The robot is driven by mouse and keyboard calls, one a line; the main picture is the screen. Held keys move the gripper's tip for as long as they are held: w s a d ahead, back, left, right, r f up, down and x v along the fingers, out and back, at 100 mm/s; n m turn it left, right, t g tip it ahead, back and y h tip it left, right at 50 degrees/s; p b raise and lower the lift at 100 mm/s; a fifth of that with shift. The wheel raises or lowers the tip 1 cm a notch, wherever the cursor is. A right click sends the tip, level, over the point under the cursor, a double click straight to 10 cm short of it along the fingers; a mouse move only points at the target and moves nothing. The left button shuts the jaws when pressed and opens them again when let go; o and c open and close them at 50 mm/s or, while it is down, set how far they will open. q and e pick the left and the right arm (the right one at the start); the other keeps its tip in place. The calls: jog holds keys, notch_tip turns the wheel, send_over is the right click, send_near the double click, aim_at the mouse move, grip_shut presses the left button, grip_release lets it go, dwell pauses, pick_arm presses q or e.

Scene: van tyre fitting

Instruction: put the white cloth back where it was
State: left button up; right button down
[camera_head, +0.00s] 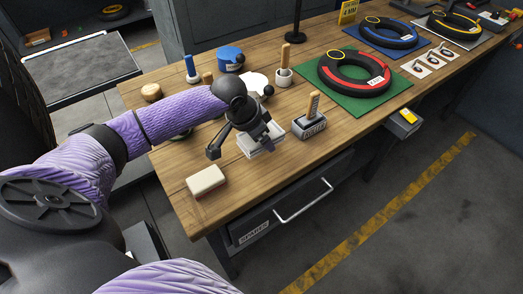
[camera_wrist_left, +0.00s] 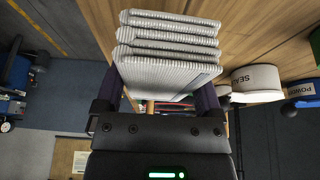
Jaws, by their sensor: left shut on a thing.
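The white cloth (camera_head: 267,146) is a folded, ribbed stack, low over or on the wooden bench in the head view; I cannot tell if it touches the top. It fills the upper middle of the left wrist view (camera_wrist_left: 165,62). My left gripper (camera_head: 245,141) is shut on it, with fingers on both sides in the wrist view (camera_wrist_left: 158,100). The gripper hides part of the cloth in the head view. My right gripper is not in view.
A cream block (camera_head: 206,180) lies at the near left bench corner. A grey block with a wooden handle (camera_head: 310,122) stands right of the cloth. A red-ringed tyre (camera_head: 353,73) lies on a green mat (camera_head: 389,101). Tubs and tools stand behind. Bare wood lies between block and cloth.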

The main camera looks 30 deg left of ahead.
aim_at(261, 156)
pick_arm(q)
notch_tip(261, 156, down, 5)
jog(key=shift+f+b, duration=0.1)
jog(key=shift+b, duration=0.7)
jog(key=shift+r, duration=0.2)
jog(key=o, duration=0.8)
jog(key=shift+f, duration=0.15)
jog(key=p+v, duration=0.5)
jog(key=v, duration=0.6)
jog(key=shift+r, duration=0.35)
jog(key=shift+s+r, duration=0.2)
jog(key=shift+r, duration=0.15)
